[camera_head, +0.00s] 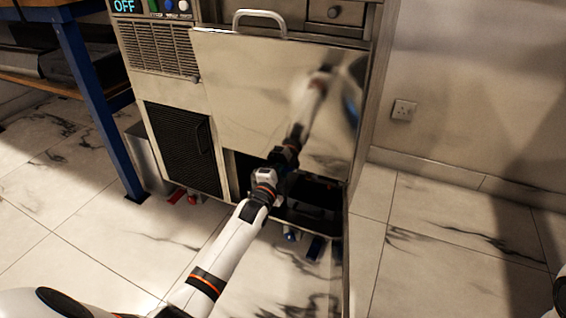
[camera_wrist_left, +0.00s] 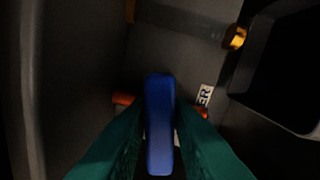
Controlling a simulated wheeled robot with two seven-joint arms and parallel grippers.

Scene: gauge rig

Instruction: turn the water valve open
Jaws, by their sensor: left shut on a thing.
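The water valve's blue handle (camera_wrist_left: 159,125) stands long and upright in the left wrist view. The green fingers of my left gripper (camera_wrist_left: 158,112) are on either side of it, shut on it. A white label (camera_wrist_left: 204,95) ending in "ER" is just right of the handle, partly hidden. Orange-red parts show behind the handle. In the head view my left arm reaches into the dark low opening (camera_head: 315,190) of the metal machine, and the gripper and valve are hidden there. My right gripper is not in view.
A shiny panel (camera_head: 240,75) with a handle (camera_head: 260,20) is above the opening and reflects my arm. A black grille (camera_head: 180,145) is to the left. In the wrist view, a dark box (camera_wrist_left: 285,70) and a yellow part (camera_wrist_left: 236,38) are at the right. Floor is clear at right.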

